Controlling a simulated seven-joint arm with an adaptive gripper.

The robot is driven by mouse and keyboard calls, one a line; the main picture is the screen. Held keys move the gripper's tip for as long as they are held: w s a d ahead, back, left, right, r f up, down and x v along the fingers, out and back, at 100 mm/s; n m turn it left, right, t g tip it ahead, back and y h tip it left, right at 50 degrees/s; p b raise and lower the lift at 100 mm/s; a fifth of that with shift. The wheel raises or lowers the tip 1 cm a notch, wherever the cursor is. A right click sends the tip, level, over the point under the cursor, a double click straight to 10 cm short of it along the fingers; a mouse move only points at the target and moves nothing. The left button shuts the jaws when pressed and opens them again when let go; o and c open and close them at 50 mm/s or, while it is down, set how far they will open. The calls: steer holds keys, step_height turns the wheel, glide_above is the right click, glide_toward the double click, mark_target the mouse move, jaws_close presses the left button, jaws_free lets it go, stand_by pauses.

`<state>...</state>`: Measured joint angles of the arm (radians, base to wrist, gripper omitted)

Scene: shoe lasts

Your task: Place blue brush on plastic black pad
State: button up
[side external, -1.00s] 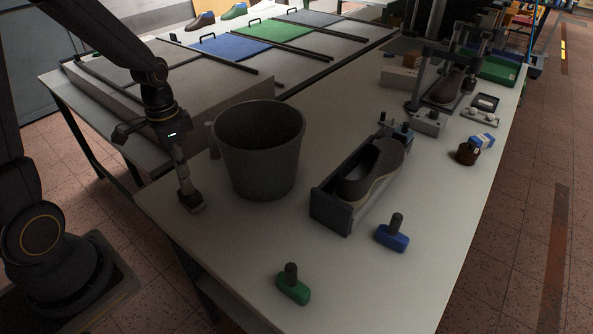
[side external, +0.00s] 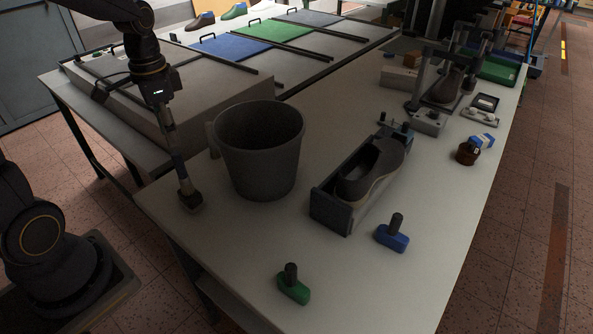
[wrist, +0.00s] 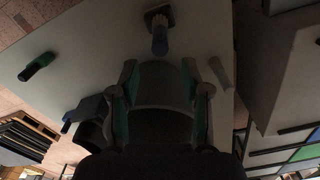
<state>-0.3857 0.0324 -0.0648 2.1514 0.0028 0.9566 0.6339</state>
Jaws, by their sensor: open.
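A blue block with a dark upright handle (side external: 392,237), resembling a brush, lies on the table to the right of the shoe holder; a bit of its blue shows in the wrist view (wrist: 67,124). Another upright piece with a bluish-grey handle (wrist: 160,40) stands over a dark pad-like base (wrist: 152,13); that base shows at the table's left edge in the side view (side external: 191,203). I cannot tell whether the handle piece and base are separate. My gripper (wrist: 160,72) is open and empty, pointing down above this handle, its fingers apart from it in the wrist view.
A large grey mug (side external: 259,155) stands close to the right of my gripper. A shoe last sits in a holder (side external: 330,207) beyond it. A green block with a dark handle (side external: 293,286) is at the front. Bare tabletop lies between mug and green block.

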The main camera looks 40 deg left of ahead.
step_height(320, 180, up, 3)
steer(key=shift+s+d+r, duration=0.1)
steer(key=shift+d+r, duration=0.05)
steer(key=shift+r, duration=0.05)
steer(key=s+d+r+n+t, duration=0.3)
steer(key=s+d+r+t, duration=0.1)
steer(key=s+d, duration=0.4)
steer(key=shift+d+r+n+t, duration=0.35)
steer(key=shift+d+t, duration=0.2)
steer(key=shift+t, duration=0.25)
